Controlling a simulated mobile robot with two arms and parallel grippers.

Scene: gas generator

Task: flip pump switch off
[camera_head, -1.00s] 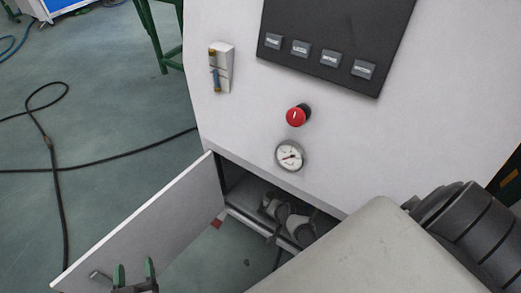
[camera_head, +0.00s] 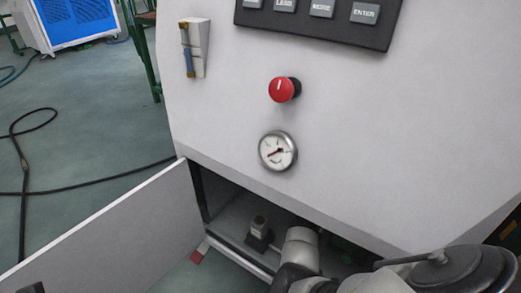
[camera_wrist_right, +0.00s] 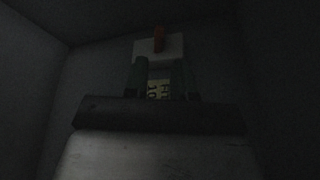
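In the right wrist view, a red switch lever (camera_wrist_right: 159,38) stands on a pale plate (camera_wrist_right: 173,52) at the back of a dark space. My right gripper (camera_wrist_right: 160,66) is just below the plate in that picture. Its two fingers are apart with a gap between them, and a small yellowish label (camera_wrist_right: 159,88) shows in the gap. I cannot tell whether a finger touches the lever. In the head view my right arm reaches into the open lower compartment (camera_head: 238,212) of the white cabinet, and the gripper's fingers are hidden. My left gripper cannot be made out.
The compartment door (camera_head: 120,225) hangs open to the left. Above the compartment are a round gauge (camera_head: 277,151), a red knob (camera_head: 283,89) and a button panel (camera_head: 322,22). A black cable (camera_head: 90,190) lies on the open floor at left.

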